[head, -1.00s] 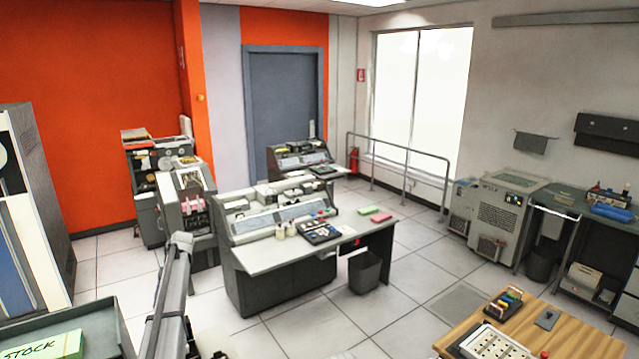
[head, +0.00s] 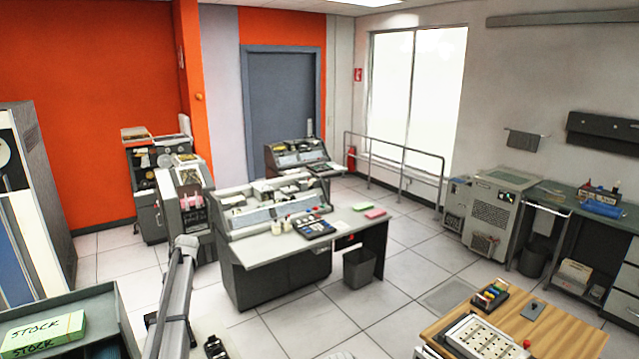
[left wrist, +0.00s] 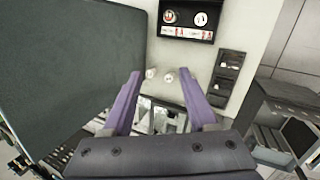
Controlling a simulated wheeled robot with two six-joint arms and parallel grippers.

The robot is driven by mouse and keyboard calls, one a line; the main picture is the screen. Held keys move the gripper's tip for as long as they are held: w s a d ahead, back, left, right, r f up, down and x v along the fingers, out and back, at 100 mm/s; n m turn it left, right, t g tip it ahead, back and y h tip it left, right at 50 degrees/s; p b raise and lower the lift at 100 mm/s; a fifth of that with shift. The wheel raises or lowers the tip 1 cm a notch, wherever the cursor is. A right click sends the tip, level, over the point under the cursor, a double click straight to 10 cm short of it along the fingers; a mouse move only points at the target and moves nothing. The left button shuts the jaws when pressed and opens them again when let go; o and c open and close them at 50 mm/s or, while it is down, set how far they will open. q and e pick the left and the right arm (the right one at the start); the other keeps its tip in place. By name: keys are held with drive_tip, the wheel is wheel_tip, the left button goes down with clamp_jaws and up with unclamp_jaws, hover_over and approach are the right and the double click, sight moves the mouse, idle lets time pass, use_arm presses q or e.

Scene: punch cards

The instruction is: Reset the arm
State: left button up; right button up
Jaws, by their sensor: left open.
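My left gripper (left wrist: 160,74) shows in the left wrist view as two purple fingers, spread apart with nothing between them. Beyond the fingertips is a pale machine panel with two small round knobs and a black recess (left wrist: 188,18) above. In the head view, my left arm rises from the bottom edge, left of centre, and bends at its top. My right arm and gripper are in neither view.
A grey tray (head: 98,301) with green STOCK card boxes (head: 45,335) is at lower left. A console desk (head: 290,250) stands ahead with a bin (head: 359,267) beside it. A wooden table (head: 570,332) is at lower right. Tiled floor lies open between the desk and wooden table.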

use_arm(q)
drive_tip(key=s+d+f+n+t+h, duration=0.15)
drive_tip(key=s+d+n+h, duration=0.25)
drive_tip(key=s+d+n, duration=2.55)
drive_tip(key=s+d+f+m+b, duration=0.3)
drive_tip(key=s+d+f+b, duration=0.2)
drive_tip(key=f+b, duration=0.6)
drive_tip(key=s+d+f+m+y+b, duration=0.1)
drive_tip(key=s+d+f+m+b, duration=0.2)
drive_tip(key=d+f+b, duration=0.4)
wheel_tip(320, 180, down, 5)
drive_tip(key=s+b, duration=0.1)
drive_tip(key=b, duration=0.4)
drive_tip(key=shift+s, duration=0.4)
drive_tip(key=shift+d+f, duration=0.1)
